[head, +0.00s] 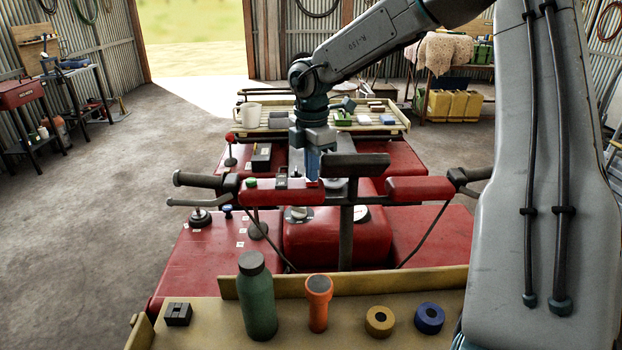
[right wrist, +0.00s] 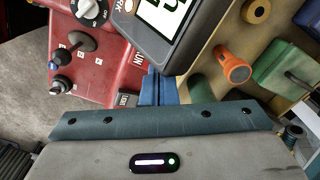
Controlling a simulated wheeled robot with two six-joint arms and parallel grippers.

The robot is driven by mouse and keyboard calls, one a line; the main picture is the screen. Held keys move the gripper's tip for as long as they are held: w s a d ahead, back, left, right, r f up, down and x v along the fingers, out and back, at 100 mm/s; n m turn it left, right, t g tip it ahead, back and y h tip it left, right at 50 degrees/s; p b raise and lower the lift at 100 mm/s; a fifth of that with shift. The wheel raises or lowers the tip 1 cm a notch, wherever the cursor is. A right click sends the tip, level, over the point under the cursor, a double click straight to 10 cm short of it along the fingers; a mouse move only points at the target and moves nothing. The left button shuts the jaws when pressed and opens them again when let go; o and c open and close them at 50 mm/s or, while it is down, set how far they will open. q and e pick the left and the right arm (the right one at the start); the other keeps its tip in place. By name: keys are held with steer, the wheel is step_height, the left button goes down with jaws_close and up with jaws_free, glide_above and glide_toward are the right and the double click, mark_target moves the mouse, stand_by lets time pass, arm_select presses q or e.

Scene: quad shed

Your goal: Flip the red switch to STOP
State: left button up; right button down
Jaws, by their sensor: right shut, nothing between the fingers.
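My right gripper (head: 313,178) comes down from above over the red handlebar block, left of the dark display housing. Its blue fingers are together and empty. A small patch of brighter red (head: 311,184) shows at the fingertips; it seems to be the red switch, mostly hidden by the fingers. In the right wrist view the shut fingers (right wrist: 160,90) point at the red panel, beside the printed word RUN (right wrist: 138,56). The switch cannot be made out there, so its setting and any contact cannot be told. My left gripper is not in view.
A lights switch (right wrist: 127,99) and a green button (head: 251,183) sit left of the fingers. The display housing (head: 356,164) stands close right. A green bottle (head: 258,300), an orange flashlight (head: 318,300) and rings occupy the near tray. A mug (head: 249,113) stands on the rear rack.

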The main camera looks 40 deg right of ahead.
steer(key=shift+f+b, duration=0.35)
steer(key=shift+b, duration=0.05)
steer(key=shift+r, duration=0.1)
steer(key=shift+w+r+p, duration=0.1)
steer(key=shift+r+p, duration=0.25)
steer(key=shift+r, duration=0.45)
steer(key=shift+r+p, duration=0.7)
steer(key=shift+r, duration=1.95)
